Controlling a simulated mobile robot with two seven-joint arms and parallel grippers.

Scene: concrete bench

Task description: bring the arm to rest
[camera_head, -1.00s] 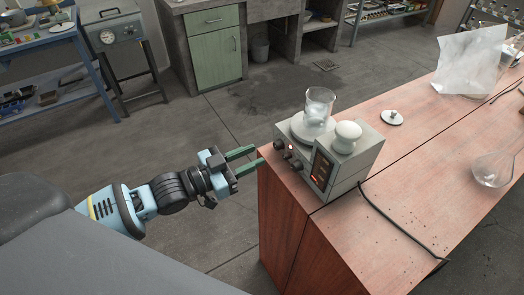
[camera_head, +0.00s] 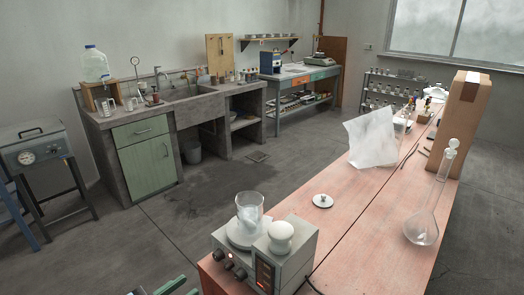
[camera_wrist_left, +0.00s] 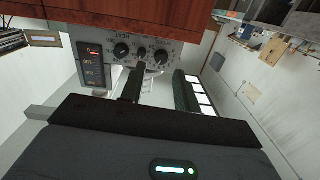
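My left gripper (camera_head: 181,288) shows only in part at the bottom edge of the head view, left of the bench's near corner. Its two green fingers are apart with nothing visible between them. In the left wrist view the fingers (camera_wrist_left: 160,90) also stand apart, and the front panel of the hotplate device (camera_wrist_left: 140,50) appears upside down beyond them. In the head view that device (camera_head: 300,262) stands on the near end of the wooden bench (camera_head: 365,240). My right gripper is not in view.
A glass beaker (camera_head: 249,212) and a white round-topped object (camera_head: 281,236) stand on the device.

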